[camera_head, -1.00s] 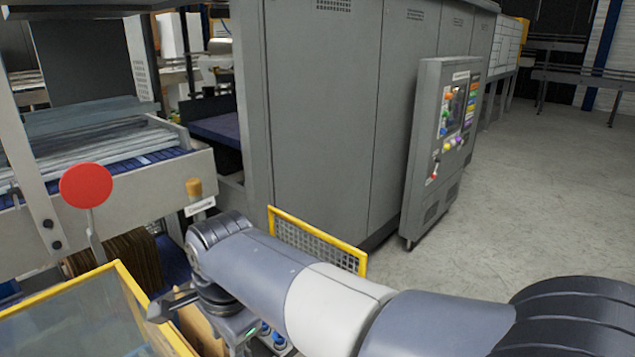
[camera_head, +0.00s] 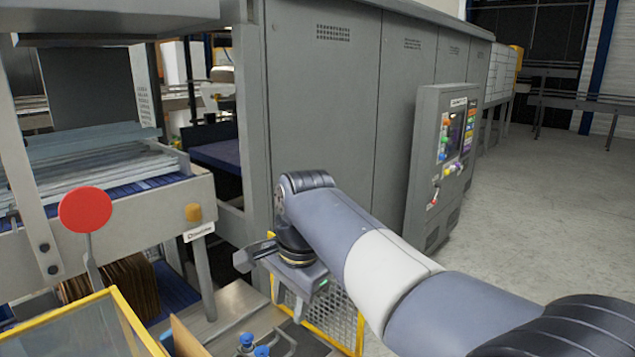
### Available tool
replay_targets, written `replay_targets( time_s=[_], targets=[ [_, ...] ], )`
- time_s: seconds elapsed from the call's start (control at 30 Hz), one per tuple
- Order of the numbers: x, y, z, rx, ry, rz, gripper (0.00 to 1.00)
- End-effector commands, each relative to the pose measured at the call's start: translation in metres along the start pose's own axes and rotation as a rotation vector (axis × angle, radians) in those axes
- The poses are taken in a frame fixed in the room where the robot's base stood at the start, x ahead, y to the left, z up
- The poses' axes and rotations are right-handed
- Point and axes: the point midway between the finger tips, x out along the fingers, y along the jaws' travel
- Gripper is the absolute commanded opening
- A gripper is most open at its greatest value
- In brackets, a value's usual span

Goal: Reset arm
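My arm reaches in from the lower right of the head view, with its wrist raised in front of the grey machine cabinet (camera_head: 320,110). My gripper (camera_head: 275,277) hangs at the arm's end, above the yellow-framed mesh guard (camera_head: 345,325).
A control panel (camera_head: 440,160) with coloured buttons stands right of the cabinet. A red round disc (camera_head: 85,209) on a stalk and a yellow-edged clear guard (camera_head: 80,325) stand at left. Brown cardboard sheets (camera_head: 125,280) stand behind them. Open floor (camera_head: 540,200) lies at right.

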Motion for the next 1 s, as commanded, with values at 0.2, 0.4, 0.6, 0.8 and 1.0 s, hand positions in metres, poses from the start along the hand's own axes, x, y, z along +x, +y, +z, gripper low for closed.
replay_targets(
  time_s=[0.2,0.4,0.6,0.8,1.0],
  targets=[
    [-0.029,0.000,0.000,0.001,0.001,-0.002,0.36],
    [-0.038,0.000,0.000,0.001,0.000,0.000,0.36],
    [-0.039,0.000,0.000,0.001,0.000,0.001,0.36],
    [-0.037,0.001,-0.001,0.000,0.001,0.002,0.36],
    [-0.030,0.008,-0.008,-0.002,0.004,0.012,0.36]
  ],
)
